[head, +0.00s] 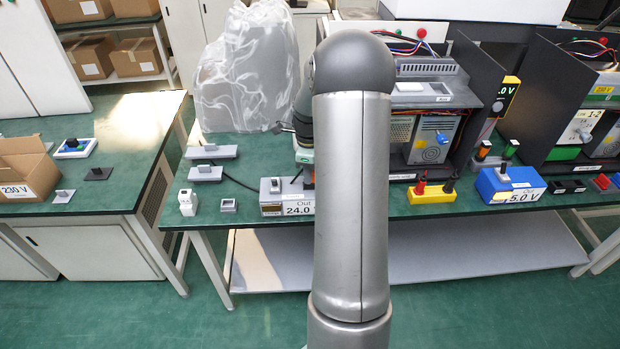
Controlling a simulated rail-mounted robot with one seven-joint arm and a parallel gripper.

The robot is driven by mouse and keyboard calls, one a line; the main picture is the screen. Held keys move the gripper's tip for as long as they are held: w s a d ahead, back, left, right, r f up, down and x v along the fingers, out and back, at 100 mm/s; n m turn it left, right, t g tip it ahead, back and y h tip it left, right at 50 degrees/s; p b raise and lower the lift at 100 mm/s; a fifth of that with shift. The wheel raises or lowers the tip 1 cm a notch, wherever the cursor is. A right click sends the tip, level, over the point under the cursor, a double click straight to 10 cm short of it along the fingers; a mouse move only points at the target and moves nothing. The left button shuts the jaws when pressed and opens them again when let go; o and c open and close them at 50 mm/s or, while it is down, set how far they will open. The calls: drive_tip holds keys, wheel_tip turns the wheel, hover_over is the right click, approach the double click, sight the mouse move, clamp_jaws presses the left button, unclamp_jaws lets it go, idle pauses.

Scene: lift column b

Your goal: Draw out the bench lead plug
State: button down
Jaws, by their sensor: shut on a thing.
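A grey bench supply block labelled "Out 24.0" (272,211) stands at the front edge of the green bench, left of my arm. My gripper (308,181) is at the right end of this block, largely hidden behind my own arm. It is shut on the bench lead plug, of which I can make out little; a small reddish patch shows at the jaws. Whether the plug is still seated in the block cannot be told. A black lead (238,182) runs along the bench to the block from the left.
Grey blocks (211,152), a small white piece (187,203) and a small grey socket (228,205) lie left of the block. A translucent crumpled sheet (246,75) stands behind. A yellow block (432,194) and a blue "5.0 V" block (510,186) stand right of my arm.

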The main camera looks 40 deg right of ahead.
drive_tip(key=shift+w+d+r+p, duration=0.15)
drive_tip(key=shift+r+p, duration=0.3)
drive_tip(key=shift+r, duration=0.5)
drive_tip(key=shift+r, duration=0.2)
drive_tip(key=shift+r+p, duration=1.85)
drive_tip(key=shift+r, duration=0.95)
